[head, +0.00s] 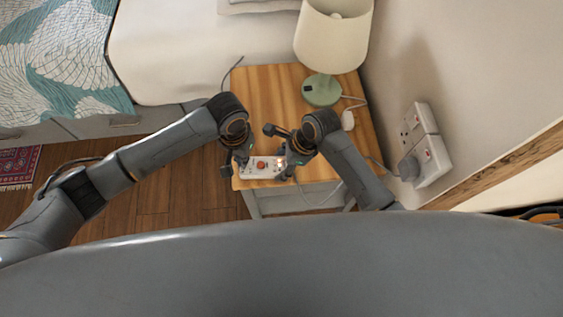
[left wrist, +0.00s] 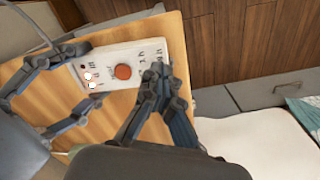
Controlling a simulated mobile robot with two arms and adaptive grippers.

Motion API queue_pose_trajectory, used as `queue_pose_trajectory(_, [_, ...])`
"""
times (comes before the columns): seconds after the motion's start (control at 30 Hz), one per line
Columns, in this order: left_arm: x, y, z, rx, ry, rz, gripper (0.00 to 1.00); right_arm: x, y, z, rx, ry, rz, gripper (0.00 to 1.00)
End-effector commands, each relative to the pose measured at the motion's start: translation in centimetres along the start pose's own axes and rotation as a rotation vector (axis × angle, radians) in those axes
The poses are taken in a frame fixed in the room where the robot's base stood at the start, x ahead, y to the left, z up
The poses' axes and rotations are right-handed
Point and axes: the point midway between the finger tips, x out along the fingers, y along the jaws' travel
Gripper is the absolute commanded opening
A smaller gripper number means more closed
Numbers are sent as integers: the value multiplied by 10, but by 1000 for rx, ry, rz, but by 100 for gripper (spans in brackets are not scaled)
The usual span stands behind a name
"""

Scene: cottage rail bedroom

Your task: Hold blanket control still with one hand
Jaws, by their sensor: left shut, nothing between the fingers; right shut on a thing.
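The blanket control (head: 262,167) is a white box with an orange-red round button and small lit lamps, lying at the front edge of the wooden bedside table. It also shows in the left wrist view (left wrist: 125,58). My right gripper (head: 285,160) is shut on the control's lamp end; its fingers reach in from the left of the left wrist view (left wrist: 68,72). My left gripper (head: 240,160) is at the control's other end. In the left wrist view its fingers (left wrist: 155,88) are together and empty, close beside the button; whether they touch the control is unclear.
A lamp with a green base (head: 321,91) and cream shade stands at the back of the bedside table (head: 262,90). A wall socket (head: 425,145) with a plug is at right. The bed (head: 170,50) stands at left. A cable runs off the table's back left.

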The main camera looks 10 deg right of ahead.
Motion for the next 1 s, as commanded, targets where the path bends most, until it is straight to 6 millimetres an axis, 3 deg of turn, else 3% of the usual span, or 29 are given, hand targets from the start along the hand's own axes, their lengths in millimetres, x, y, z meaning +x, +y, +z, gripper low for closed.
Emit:
queue_pose_trajectory(0.73, [-52,0,0,-1,0,1,0,0,0,0,0,-1,-1,16])
queue_pose_trajectory(1.0, [-60,0,0,-2,-1,0,0,0,0,0,0,-1,0,16])
